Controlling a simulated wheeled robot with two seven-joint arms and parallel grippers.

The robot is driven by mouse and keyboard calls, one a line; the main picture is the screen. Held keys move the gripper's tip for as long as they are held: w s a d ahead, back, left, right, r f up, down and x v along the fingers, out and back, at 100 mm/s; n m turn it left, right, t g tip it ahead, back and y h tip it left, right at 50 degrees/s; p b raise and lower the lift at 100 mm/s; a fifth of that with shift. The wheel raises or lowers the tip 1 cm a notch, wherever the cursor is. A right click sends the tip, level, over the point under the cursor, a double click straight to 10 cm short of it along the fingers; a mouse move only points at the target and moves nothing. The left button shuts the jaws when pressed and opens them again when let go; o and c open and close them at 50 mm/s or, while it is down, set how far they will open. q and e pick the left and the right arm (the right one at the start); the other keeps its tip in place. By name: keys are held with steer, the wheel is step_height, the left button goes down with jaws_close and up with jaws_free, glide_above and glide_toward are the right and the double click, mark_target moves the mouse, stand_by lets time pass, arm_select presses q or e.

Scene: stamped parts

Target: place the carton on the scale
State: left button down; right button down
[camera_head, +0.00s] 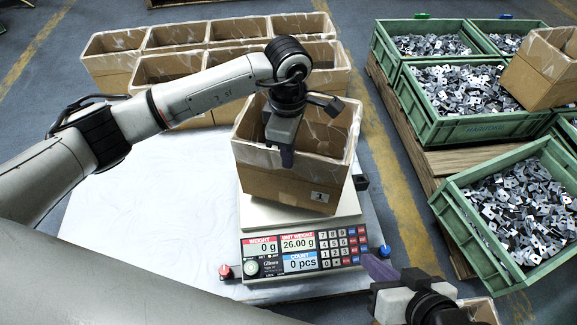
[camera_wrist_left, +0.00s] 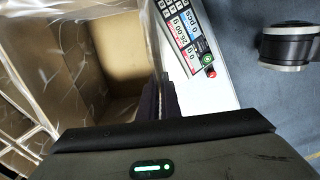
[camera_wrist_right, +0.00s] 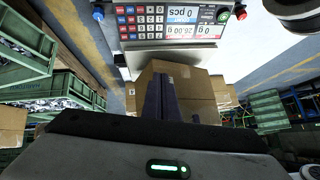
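The brown open carton (camera_head: 270,185) is upright over the platform of the scale (camera_head: 250,212); I cannot tell whether its base touches. The weight display (camera_head: 262,247) reads 0 g. My left gripper (camera_head: 287,157) is shut on the carton's front wall at the rim; the left wrist view shows that wall (camera_wrist_left: 152,45) running between its fingers, and the carton's empty-looking inside. My right gripper (camera_head: 378,268) is shut and empty, at the front right of the scale. In the right wrist view its fingers (camera_wrist_right: 160,98) overlap the carton (camera_wrist_right: 188,82) but are apart from it.
Several open cartons (camera_head: 150,70) stand behind the white table (camera_head: 130,220). Green crates (camera_head: 470,125) of stamped metal parts stand on the right, some on a wooden pallet (camera_head: 400,115). Another carton (camera_head: 545,70) rests on the crates. One carton (camera_head: 482,310) shows partly at the bottom right.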

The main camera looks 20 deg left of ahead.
arm_select(q)
step_height(320, 180, down, 4)
steer(key=shift+f+b, duration=0.1)
steer(key=shift+b, duration=0.5)
steer(key=c, duration=2)
jaws_free()
arm_select(e)
steer(key=shift+a+r+y, duration=0.4)
steer(key=shift+a+r, duration=0.05)
steer(key=shift+a, duration=0.05)
steer(key=shift+w, duration=0.1)
